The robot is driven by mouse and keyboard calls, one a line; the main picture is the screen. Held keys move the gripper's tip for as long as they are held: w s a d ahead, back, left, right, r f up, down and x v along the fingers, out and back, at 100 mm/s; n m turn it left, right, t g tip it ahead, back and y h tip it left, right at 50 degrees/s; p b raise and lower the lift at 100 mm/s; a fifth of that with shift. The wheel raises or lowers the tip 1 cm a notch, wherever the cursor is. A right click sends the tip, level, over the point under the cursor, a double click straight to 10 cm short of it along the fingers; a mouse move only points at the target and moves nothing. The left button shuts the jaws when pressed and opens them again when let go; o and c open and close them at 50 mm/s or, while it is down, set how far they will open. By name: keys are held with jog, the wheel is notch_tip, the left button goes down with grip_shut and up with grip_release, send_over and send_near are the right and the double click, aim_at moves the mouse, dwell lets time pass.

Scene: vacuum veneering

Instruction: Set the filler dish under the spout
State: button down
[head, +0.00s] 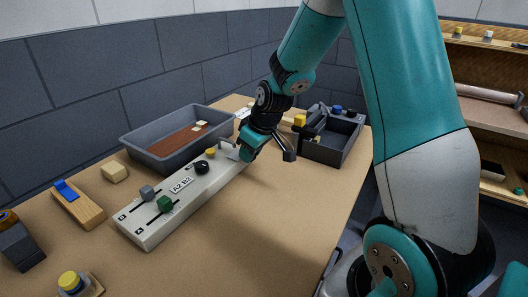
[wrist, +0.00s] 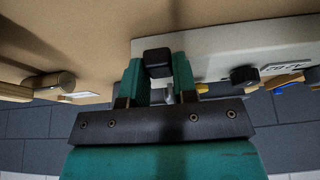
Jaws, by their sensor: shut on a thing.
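My gripper (head: 246,150) is at the far end of the pale control panel (head: 150,232). In the wrist view, its teal fingers (wrist: 158,75) are shut on a small black block (wrist: 158,57). The block lies at the panel's edge in that view; whether it is fixed to the panel I cannot tell. In the head view the fingers hide it. A light grey piece (head: 228,150) stands on the panel beside the fingers. I cannot pick out the filler dish or the spout for certain in either view.
The panel carries a black knob (head: 202,167), a yellow button (head: 210,152), and grey (head: 147,192) and green (head: 165,203) sliders. A grey tray (head: 131,147) with a brown sheet stands behind it. A dark grey caddy (head: 340,150) stands at the right.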

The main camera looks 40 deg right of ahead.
jog(key=shift+w+r, duration=0.1)
jog(key=shift+w, duration=0.45)
jog(key=shift+a, duration=0.1)
jog(key=c, duration=0.9)
grip_release()
jog(key=shift+w, duration=0.15)
jog(key=shift+s+r, duration=0.1)
jog(key=shift+s, duration=0.1)
jog(key=v, duration=1.7)
jog(key=shift+p, duration=0.45)
